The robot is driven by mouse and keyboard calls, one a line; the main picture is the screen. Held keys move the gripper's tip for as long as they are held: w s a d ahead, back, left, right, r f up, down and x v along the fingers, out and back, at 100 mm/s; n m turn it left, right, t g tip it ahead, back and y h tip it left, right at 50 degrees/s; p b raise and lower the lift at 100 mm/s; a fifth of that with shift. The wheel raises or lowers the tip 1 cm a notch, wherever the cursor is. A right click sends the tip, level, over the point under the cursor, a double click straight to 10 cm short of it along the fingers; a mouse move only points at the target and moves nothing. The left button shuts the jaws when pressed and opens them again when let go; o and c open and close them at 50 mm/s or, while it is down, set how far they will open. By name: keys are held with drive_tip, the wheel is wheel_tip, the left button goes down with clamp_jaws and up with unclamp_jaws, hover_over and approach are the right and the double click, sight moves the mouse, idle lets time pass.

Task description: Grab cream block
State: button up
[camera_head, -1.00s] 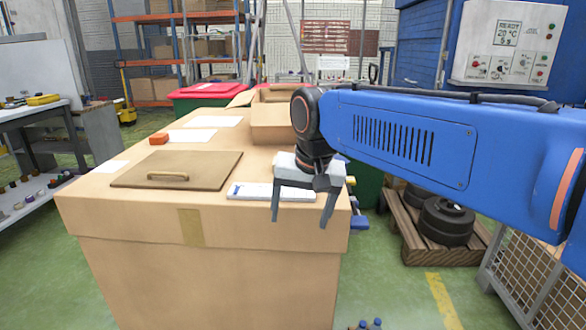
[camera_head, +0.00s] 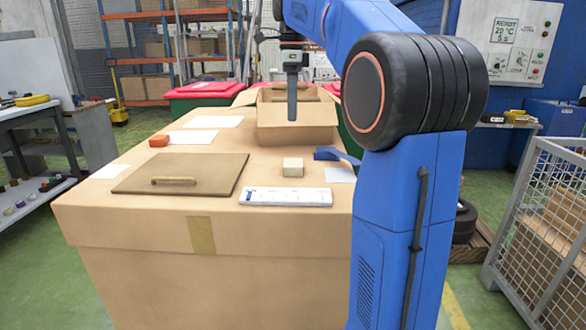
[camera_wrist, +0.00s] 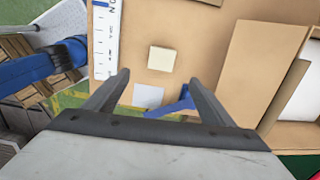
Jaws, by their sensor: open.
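The cream block (camera_head: 293,167) sits on the large cardboard box top, just behind a white ruler-like strip (camera_head: 286,196) in the head view. In the wrist view the cream block (camera_wrist: 162,59) lies beyond the fingertips, roughly between their lines. My gripper (camera_head: 292,117) is raised above the box top, pointing down, behind the block in the head view. In the wrist view my gripper (camera_wrist: 158,80) has its two fingers spread apart with nothing between them. It does not touch the block.
An open carton (camera_head: 297,122) stands close behind the block. A blue object (camera_head: 337,155) lies right of it, by a white sheet (camera_head: 340,174). A brown board with a handle (camera_head: 180,173) lies left. An orange block (camera_head: 159,140) sits farther back. A wire cage (camera_head: 540,215) stands right.

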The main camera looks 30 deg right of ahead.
approach(293, 162)
wheel_tip(293, 162, down, 9)
drive_tip(key=shift+f, duration=0.15)
drive_tip(key=c, duration=1.2)
